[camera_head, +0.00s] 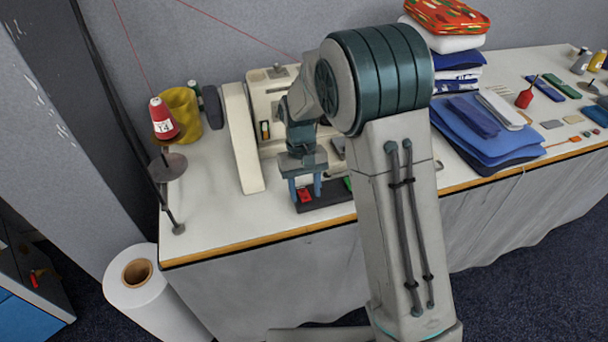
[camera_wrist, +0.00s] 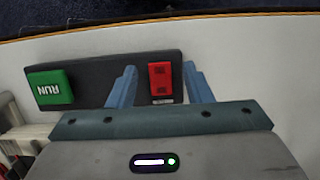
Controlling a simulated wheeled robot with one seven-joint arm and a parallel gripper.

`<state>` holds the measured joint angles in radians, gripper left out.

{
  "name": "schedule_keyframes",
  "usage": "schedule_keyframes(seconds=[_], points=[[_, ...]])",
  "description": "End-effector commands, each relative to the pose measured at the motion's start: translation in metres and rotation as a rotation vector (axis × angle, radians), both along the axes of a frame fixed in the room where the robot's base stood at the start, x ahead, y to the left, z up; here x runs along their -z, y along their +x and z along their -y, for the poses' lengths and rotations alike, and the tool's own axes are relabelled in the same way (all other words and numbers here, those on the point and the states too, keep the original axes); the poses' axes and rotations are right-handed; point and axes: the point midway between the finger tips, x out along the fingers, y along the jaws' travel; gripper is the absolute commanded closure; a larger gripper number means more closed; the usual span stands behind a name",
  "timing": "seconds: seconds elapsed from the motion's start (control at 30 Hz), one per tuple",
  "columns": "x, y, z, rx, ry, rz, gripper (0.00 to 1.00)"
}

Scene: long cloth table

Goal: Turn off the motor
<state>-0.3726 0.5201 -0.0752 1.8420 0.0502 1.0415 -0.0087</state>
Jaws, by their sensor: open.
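A dark switch box lies on the white table near its front edge; its base shows in the wrist view (camera_wrist: 95,72). It carries a green RUN button (camera_wrist: 50,87) and a red button (camera_wrist: 160,79). In the head view the red button (camera_head: 305,195) shows at the box's left, and part of the green button (camera_head: 347,183) shows beside my arm. My gripper (camera_head: 305,187) points down over the red button. In the wrist view its two blue fingers (camera_wrist: 160,82) stand apart, one on each side of the red button, with nothing held. I cannot tell whether the fingertips touch the box.
A cream sewing machine (camera_head: 262,100) stands behind the box, partly hidden by my arm. A red thread cone (camera_head: 161,119) and yellow roll (camera_head: 181,107) are at the left. Folded blue cloth (camera_head: 500,145) and small tools lie right. The table's front left is clear.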

Motion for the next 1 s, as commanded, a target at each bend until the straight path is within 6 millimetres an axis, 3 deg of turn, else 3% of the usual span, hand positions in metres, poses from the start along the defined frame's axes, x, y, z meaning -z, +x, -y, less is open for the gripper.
schedule_keyframes(seconds=[0.6,0.8,1.0], points=[[-0.115,0.030,-0.009,0.000,0.001,0.005,0.55],[-0.129,0.033,-0.010,0.000,0.001,0.002,0.55],[-0.131,0.033,-0.010,0.000,0.001,0.002,0.55]])
